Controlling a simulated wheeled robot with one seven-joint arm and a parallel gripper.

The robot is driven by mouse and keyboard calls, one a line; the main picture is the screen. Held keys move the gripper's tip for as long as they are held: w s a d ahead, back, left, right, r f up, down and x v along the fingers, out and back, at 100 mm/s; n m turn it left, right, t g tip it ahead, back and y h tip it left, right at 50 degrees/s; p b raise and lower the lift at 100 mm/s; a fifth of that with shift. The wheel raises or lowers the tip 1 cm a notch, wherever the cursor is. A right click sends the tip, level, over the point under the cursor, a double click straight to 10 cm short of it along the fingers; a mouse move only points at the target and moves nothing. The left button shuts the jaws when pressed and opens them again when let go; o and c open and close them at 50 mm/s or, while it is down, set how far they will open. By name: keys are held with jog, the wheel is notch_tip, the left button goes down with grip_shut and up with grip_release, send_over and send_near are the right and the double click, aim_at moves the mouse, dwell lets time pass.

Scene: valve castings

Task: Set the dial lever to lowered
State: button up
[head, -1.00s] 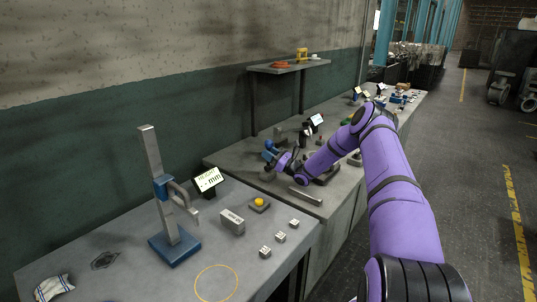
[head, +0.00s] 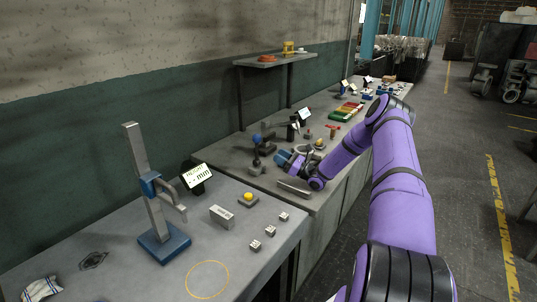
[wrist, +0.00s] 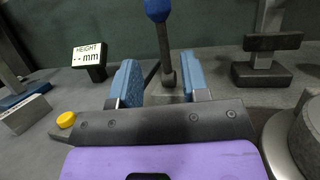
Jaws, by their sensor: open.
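The dial lever (wrist: 164,45) has a dark stem and a blue ball knob (wrist: 157,9), and stands roughly upright beyond my fingers in the wrist view, its top cut by the frame edge. In the head view its blue knob (head: 257,138) shows to the left of my gripper (head: 284,159). In the wrist view my gripper (wrist: 160,82) is open, with two blue fingers apart and nothing between them. The lever's stem lines up with the gap between the fingers and appears apart from them.
A height gauge (head: 146,195) with a blue base and a tilted display (head: 197,178) stands on the near bench. A yellow button (head: 248,196), a grey block (head: 221,215) and small cubes lie there. In the wrist view a dark stand (wrist: 262,75) is right of the lever.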

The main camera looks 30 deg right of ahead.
jog(key=shift+s+d, duration=0.5)
jog(key=shift+s, duration=0.3)
jog(key=shift+s+d, duration=0.45)
jog(key=shift+s, duration=0.35)
jog(key=shift+s+d, duration=0.5)
jog(key=shift+s, duration=0.3)
